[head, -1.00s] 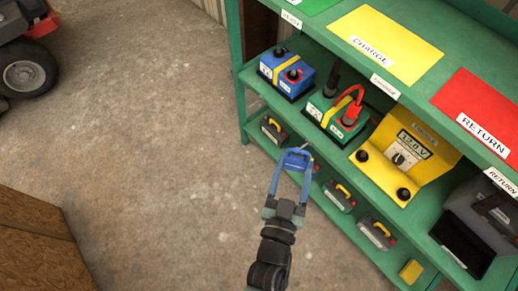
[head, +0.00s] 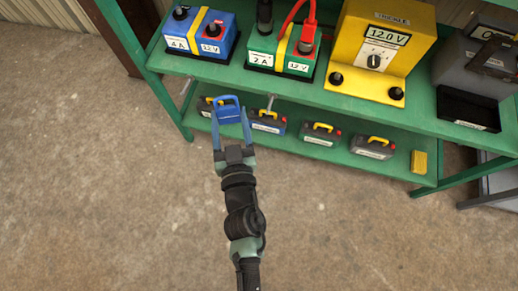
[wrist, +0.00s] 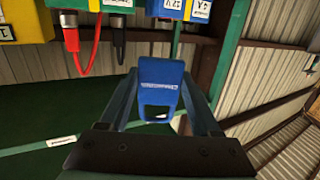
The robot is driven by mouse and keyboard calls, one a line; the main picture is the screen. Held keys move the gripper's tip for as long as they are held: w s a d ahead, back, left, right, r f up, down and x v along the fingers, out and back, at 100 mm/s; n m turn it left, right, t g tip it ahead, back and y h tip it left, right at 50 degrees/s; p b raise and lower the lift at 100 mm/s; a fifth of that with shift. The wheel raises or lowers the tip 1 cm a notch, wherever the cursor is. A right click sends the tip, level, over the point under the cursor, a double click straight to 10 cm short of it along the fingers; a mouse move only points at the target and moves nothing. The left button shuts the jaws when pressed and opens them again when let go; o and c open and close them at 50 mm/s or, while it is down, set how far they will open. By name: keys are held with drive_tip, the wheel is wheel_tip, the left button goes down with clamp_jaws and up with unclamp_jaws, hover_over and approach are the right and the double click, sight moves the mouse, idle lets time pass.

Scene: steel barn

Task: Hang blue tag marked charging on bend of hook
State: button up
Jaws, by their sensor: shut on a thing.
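My gripper (head: 232,130) is shut on the blue tag (head: 229,103), which sits between its fingertips in front of the green shelf. In the wrist view the tag (wrist: 161,78) stands between the two fingers, with small white lettering, too small to read, and an opening in it. Two metal hooks stick out from the front edge of the upper shelf. One hook (head: 187,86) is left of the tag and one hook (head: 270,103) is right of it. The tag appears apart from both. The bends of the hooks are too small to make out.
A blue charger (head: 201,35), a green charger (head: 286,52) with a red cable and a yellow 12.0 V unit (head: 380,50) stand on the upper shelf (head: 310,88). Several batteries with yellow handles line the lower shelf. Open concrete floor (head: 90,150) lies left and in front.

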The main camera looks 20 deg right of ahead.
drive_tip(key=w+d+f+m+g+h+b, duration=0.1)
drive_tip(key=d+f+m+g+h+b, duration=0.15)
drive_tip(key=f+b, duration=0.95)
drive_tip(key=d+f+m+g+h+b, duration=0.1)
drive_tip(key=d+f+m+h+b, duration=0.2)
drive_tip(key=f+b, duration=0.9)
drive_tip(key=w+d+b, duration=0.3)
drive_tip(key=w+d, duration=0.4)
drive_tip(key=shift+w+f+h+b, duration=0.25)
drive_tip(key=shift+w+h+b, duration=0.1)
drive_tip(key=shift+w, duration=0.05)
drive_tip(key=shift+d+n+g, duration=0.1)
drive_tip(key=shift+n+g, duration=0.15)
idle(0.3)
drive_tip(key=o, duration=1.1)
drive_tip(key=shift+c, duration=0.2)
drive_tip(key=p+v, duration=0.1)
drive_tip(key=v, duration=1.2)
